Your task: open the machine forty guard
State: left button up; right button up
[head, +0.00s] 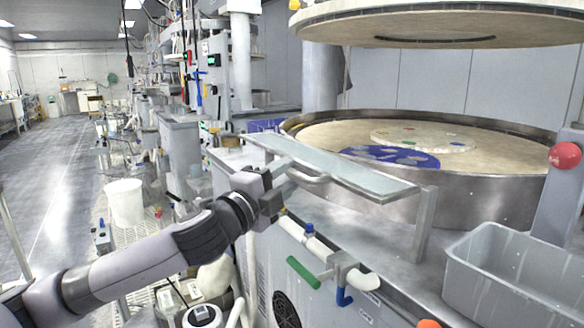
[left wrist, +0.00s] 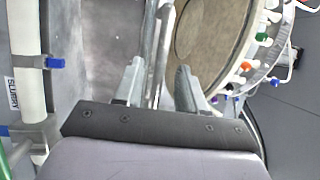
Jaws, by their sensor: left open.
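The guard (head: 350,174) is a long, flat, greyish see-through panel lying in front of the round platen (head: 330,137), with a metal post at its right end. A curved bar, seemingly its handle (head: 312,179), shows under its front edge. My left gripper (head: 284,172) is at the front edge of the guard, near this bar. In the left wrist view my left gripper (left wrist: 158,85) has its fingers apart, with a thin metal bar (left wrist: 158,50) running up between them. I cannot tell whether they touch it. My right gripper is not in view.
A large round upper plate (head: 430,22) hangs above the platen. A grey bin (head: 515,270) stands at the lower right, near a red knob (head: 565,156). White pipes with a green handle (head: 303,272) and blue valves run below the guard. A white bucket (head: 125,202) stands at left.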

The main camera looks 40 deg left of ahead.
aim_at(292, 169)
pick_arm(q)
jog(key=shift+w+r, duration=0.2)
jog(key=shift+w, duration=1.2)
grip_shut()
jog(key=shift+p, duration=0.3)
notch_tip(292, 169, up, 2)
jog(key=g+p, duration=0.1)
jog(key=p, duration=0.4)
jog(key=shift+r, duration=0.15)
jog(key=shift+w+d+r+p, duration=0.15)
jog(key=shift+r+p, duration=0.25)
jog(key=shift+p, duration=0.55)
jog(key=shift+m, duration=0.3)
